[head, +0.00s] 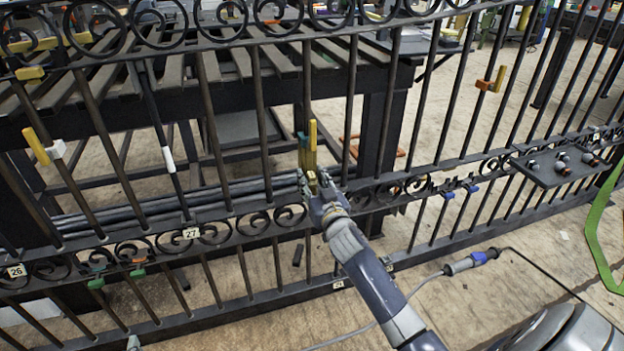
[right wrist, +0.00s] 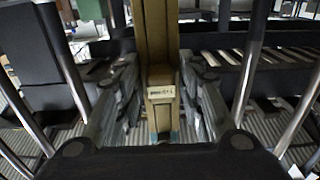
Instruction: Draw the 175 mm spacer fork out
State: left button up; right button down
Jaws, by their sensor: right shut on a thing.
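A yellow spacer fork (head: 312,145) stands upright at a bar of the black scroll gate (head: 260,90), just above the middle rail. My right gripper (head: 318,188) is at its lower end, shut on it. In the right wrist view the fork is a tan upright piece (right wrist: 153,40) between the two fingers (right wrist: 160,110). A small pale label (right wrist: 161,93) sits on its lower block; its print is too blurred to read. A greenish piece (head: 302,150) shows close beside the fork. The fork's contact with the bar is partly hidden. My left gripper is not in view.
Yellow and white pieces (head: 36,146) and an orange-yellow piece (head: 490,85) sit on other bars. Blue clips (head: 461,190) and a dark shelf with knobs (head: 562,167) are to the right. A cable connector (head: 470,262) lies right of my arm. A slatted bench (head: 220,65) stands behind the gate.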

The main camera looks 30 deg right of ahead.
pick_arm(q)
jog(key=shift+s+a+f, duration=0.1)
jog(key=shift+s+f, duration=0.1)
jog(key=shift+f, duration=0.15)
pick_arm(e)
jog(key=shift+s+r, duration=0.1)
jog(key=shift+s, duration=0.1)
jog(key=shift+s+a, duration=0.15)
jog(key=shift+s, duration=0.2)
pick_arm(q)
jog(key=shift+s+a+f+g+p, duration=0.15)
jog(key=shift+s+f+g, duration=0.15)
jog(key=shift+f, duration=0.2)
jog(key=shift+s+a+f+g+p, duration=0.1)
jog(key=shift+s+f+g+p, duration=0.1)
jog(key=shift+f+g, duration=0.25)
pick_arm(e)
jog(key=shift+s, duration=0.1)
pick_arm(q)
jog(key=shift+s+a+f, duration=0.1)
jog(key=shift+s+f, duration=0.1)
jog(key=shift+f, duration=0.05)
pick_arm(e)
jog(key=shift+s, duration=0.2)
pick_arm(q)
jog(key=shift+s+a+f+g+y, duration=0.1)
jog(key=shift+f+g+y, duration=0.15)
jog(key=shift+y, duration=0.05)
pick_arm(e)
jog(key=shift+s, duration=0.15)
